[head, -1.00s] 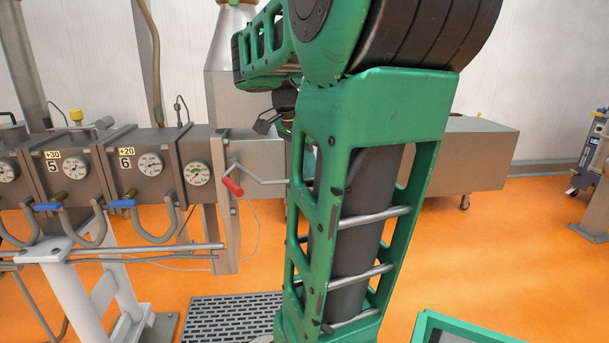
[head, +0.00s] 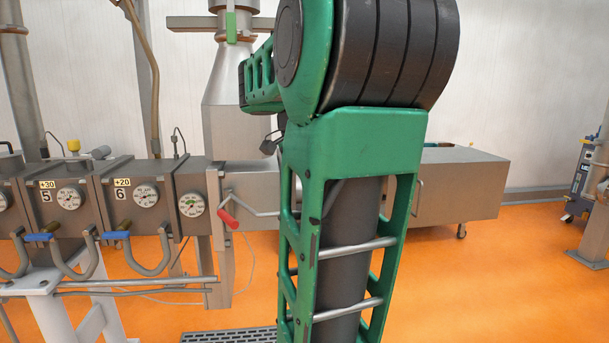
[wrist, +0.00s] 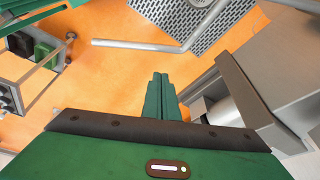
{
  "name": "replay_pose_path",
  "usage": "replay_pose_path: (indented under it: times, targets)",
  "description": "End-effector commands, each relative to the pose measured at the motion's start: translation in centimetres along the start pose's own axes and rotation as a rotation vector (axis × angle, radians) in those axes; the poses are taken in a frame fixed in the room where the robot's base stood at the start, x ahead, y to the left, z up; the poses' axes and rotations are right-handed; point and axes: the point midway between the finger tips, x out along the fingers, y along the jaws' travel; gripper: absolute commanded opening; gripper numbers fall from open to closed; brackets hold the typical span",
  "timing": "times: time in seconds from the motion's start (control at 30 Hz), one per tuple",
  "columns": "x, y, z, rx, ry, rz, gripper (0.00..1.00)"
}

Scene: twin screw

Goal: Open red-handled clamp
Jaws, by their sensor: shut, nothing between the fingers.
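The red handle (head: 228,219) of the clamp is on a bent metal rod at the right end of the grey machine in the head view. The rod runs right and passes behind my green arm, so the rest of the clamp is hidden. My gripper (wrist: 160,80) is shut and empty in the wrist view, its green fingertips together over orange floor. In the head view only a small dark part near the gripper shows left of my arm, above and right of the red handle. A grey bent rod (wrist: 150,45) lies beyond the fingertips; I cannot tell if it is the clamp's.
The machine (head: 130,200) with gauges and blue-handled clamps (head: 117,234) fills the left. A grey cabinet (head: 465,190) stands behind my arm. A floor grating (head: 225,338) lies below. In the wrist view a grey metal block (wrist: 275,75) is close on the right. Orange floor is open at right.

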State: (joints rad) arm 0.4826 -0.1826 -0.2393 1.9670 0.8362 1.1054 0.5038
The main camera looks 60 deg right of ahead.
Motion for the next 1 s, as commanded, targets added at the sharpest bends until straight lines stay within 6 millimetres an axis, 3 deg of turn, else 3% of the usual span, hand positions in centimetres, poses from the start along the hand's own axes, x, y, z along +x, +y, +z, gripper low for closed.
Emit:
replay_pose_path:
  times: [0.2,0.4,1.0]
  targets:
    - [-3.9,0.0,-0.2,0.006,0.001,-0.002,0.00]
    - [-5.9,0.0,-0.1,0.004,0.002,0.000,0.00]
    - [-6.8,0.1,0.0,0.002,0.001,-0.001,0.00]
